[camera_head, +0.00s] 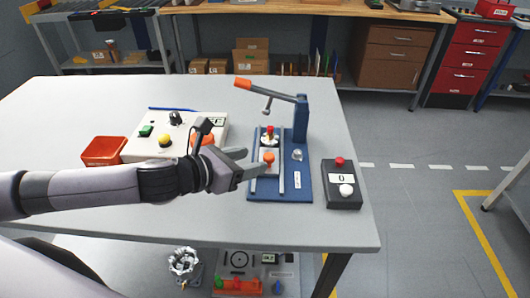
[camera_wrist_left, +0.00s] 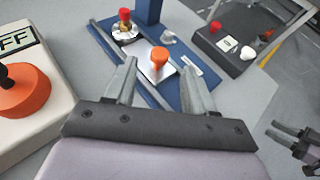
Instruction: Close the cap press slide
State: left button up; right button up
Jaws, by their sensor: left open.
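The blue cap press (camera_head: 300,185) stands on the table, its lever with an orange grip raised to the left. Its metal slide plate (camera_wrist_left: 151,68) carries an orange knob (camera_head: 268,157) and lies between two rails, in front of a red-topped part (camera_head: 270,132) below the lever. My left gripper (camera_head: 252,163) is open, its fingers reaching over the slide from the left. In the left wrist view the fingers (camera_wrist_left: 172,78) are spread, with the orange knob (camera_wrist_left: 160,56) ahead between them and clear of both. A dark gripper, apparently my right one (camera_wrist_left: 290,137), shows small at the right edge.
A control box (camera_head: 190,125) with an orange knob and an OFF label stands left of the press. A red bin (camera_head: 104,150) is beyond my left arm. A dark button box (camera_head: 342,185) sits right of the press. The table's front right is clear.

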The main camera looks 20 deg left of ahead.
aim_at(267, 156)
pick_arm(q)
jog(key=shift+x, duration=3.6)
